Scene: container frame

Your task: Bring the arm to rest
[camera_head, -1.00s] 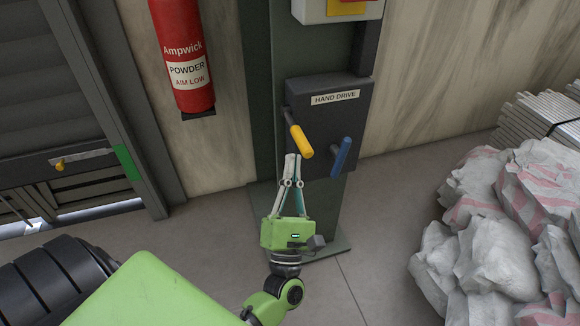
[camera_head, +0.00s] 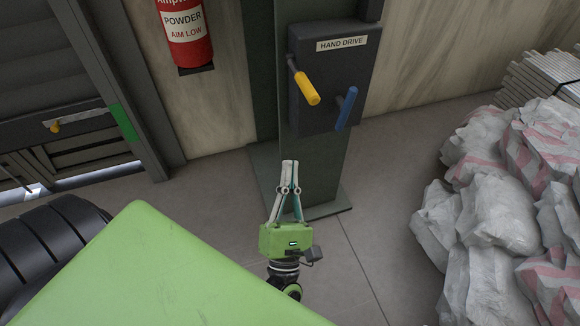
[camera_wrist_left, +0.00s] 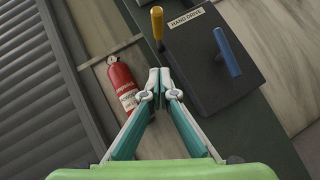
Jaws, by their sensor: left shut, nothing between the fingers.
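My left gripper (camera_head: 289,162) is shut and empty in the head view. It is in front of the dark post, below the hand drive box (camera_head: 329,75), and apart from it. The box carries a yellow handle (camera_head: 307,89) and a blue handle (camera_head: 346,108). In the left wrist view my gripper's fingertips (camera_wrist_left: 159,72) meet with nothing between them. There the box (camera_wrist_left: 212,65) is to the right, with the yellow handle (camera_wrist_left: 157,23) and the blue handle (camera_wrist_left: 227,52) clear of the fingers. My right gripper is not in view.
A red fire extinguisher (camera_head: 187,38) hangs on the wall at the upper left. Grey shutters (camera_head: 50,75) stand at the far left. White and pink sacks (camera_head: 492,215) are piled at the right, before stacked metal bars (camera_head: 535,78). Bare floor (camera_head: 385,185) lies between post and sacks.

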